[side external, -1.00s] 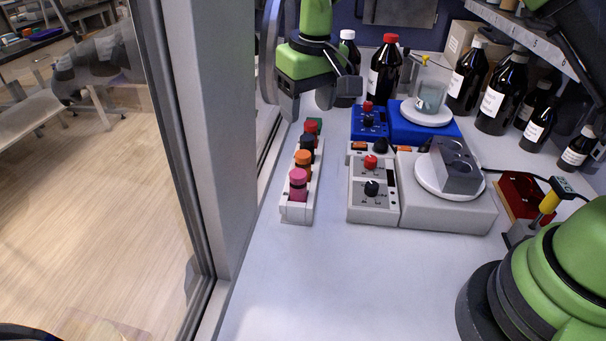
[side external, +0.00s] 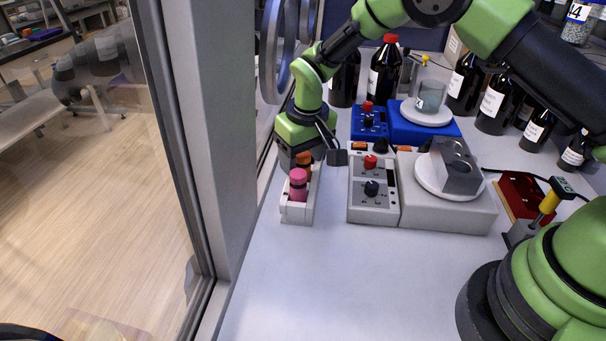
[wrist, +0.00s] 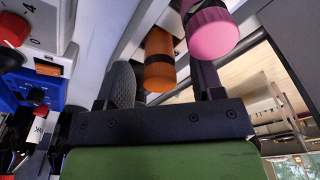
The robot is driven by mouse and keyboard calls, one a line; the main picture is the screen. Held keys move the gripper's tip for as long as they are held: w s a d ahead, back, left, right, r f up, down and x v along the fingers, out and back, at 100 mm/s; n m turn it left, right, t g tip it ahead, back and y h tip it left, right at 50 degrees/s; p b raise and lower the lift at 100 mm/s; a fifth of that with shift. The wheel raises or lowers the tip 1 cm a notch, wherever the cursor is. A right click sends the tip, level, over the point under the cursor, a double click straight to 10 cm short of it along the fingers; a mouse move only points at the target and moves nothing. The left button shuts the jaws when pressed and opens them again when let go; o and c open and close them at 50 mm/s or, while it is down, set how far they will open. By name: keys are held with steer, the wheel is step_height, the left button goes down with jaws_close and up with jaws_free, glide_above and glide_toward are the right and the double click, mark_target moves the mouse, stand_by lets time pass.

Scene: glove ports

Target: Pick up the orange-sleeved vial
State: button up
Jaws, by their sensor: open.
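The orange-sleeved vial (side external: 304,159) stands upright in a white rack (side external: 297,212), just behind the pink-sleeved vial (side external: 298,184) in the side view. My gripper (side external: 314,157) is down at the rack, and its open fingers are at the orange vial. In the wrist view the orange vial (wrist: 159,62) appears between the two spread fingers of my gripper (wrist: 163,84). The pink vial (wrist: 212,32) shows beyond the right finger. I cannot tell whether either finger touches a vial. My gripper hides the rack's far vials in the side view.
A grey stirrer (side external: 373,205) with knobs stands close to the right of the rack, with a blue one (side external: 369,122) behind it. Dark bottles (side external: 384,72) line the back. A window frame (side external: 240,150) is near on the left. The front bench is clear.

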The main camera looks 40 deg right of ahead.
steer(key=c, duration=1)
steer(key=shift+r, duration=0.1)
